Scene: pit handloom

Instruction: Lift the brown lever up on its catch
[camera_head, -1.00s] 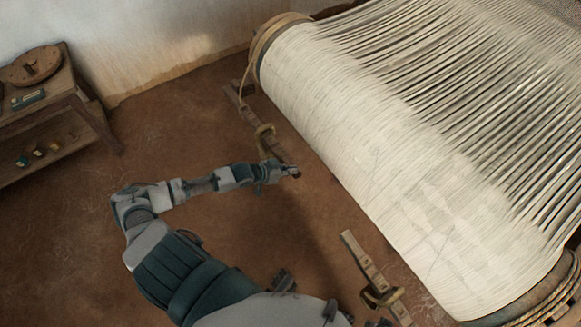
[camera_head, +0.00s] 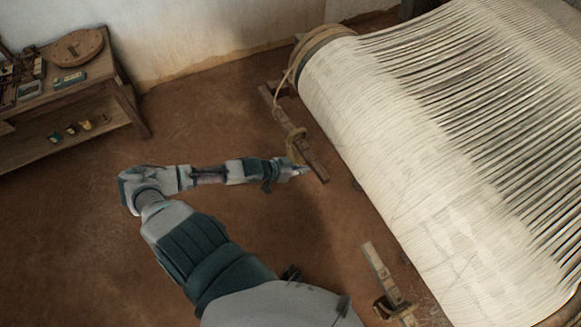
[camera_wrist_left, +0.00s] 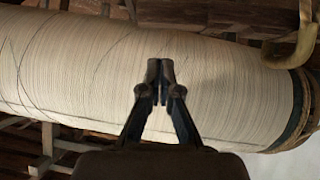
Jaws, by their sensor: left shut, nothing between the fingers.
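A brown wooden lever (camera_head: 316,166) slants over the floor beside the far end of the warp roll. A curved brass-coloured catch (camera_head: 293,140) sits around its middle. My left gripper (camera_head: 303,170) overlaps the lever just below the catch in the head view; whether it touches cannot be told. In the left wrist view my left gripper (camera_wrist_left: 160,73) is shut and empty, with the pale warp roll (camera_wrist_left: 80,75) behind it. A brass-coloured hook (camera_wrist_left: 304,38) shows at the upper right there. The lever is not clearly seen in that view. My right gripper is out of view.
A second wooden bar with pale marks (camera_head: 378,268) and its own catch (camera_head: 390,305) stands at the front. The large warp roll (camera_head: 420,170) fills the right side. A wooden bench (camera_head: 120,95) is at the far left. Brown floor (camera_head: 80,230) lies clear at left.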

